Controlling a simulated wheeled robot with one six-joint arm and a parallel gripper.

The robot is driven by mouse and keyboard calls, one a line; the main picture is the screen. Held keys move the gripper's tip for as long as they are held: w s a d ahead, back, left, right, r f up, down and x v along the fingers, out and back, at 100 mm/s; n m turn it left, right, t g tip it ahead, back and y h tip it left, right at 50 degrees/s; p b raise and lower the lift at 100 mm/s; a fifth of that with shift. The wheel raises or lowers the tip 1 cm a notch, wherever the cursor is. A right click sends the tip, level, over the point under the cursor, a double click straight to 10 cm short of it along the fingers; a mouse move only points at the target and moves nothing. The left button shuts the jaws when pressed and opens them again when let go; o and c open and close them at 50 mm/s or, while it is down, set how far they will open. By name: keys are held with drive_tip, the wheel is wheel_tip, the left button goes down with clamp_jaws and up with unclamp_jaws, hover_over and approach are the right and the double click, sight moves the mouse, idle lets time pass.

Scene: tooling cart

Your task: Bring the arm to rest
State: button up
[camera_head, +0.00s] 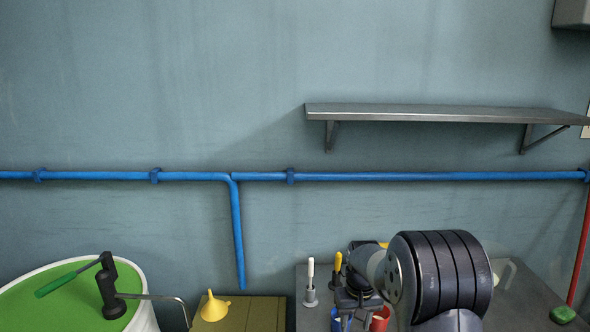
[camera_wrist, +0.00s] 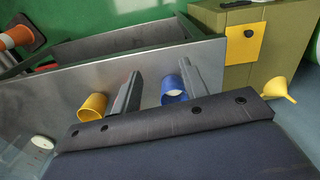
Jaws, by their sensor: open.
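My arm reaches over the grey cart top (camera_head: 540,300) at the lower right of the head view. My gripper (camera_head: 354,302) hangs near the cart's front part, partly hidden by my own wrist. In the wrist view its two grey fingers (camera_wrist: 160,80) are spread apart and nothing is held. A blue cup (camera_wrist: 173,92) shows between the fingers, apparently beyond them. A yellow cup (camera_wrist: 93,106) lies left of the left finger in that view.
A red cup (camera_head: 380,319) and a white-handled tool (camera_head: 310,284) stand close to my gripper. A yellow funnel (camera_head: 214,307) sits on an olive box (camera_head: 255,314). A green-topped drum (camera_head: 60,300) with a crank pump (camera_head: 112,290) is left. A shelf (camera_head: 440,113) hangs above.

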drive_tip(key=s+f+m+p, duration=0.1)
drive_tip(key=s+f, duration=0.4)
drive_tip(key=s, duration=0.1)
drive_tip(key=shift+s+f, duration=0.25)
drive_tip(key=shift+s, duration=0.1)
drive_tip(key=shift+r, duration=0.1)
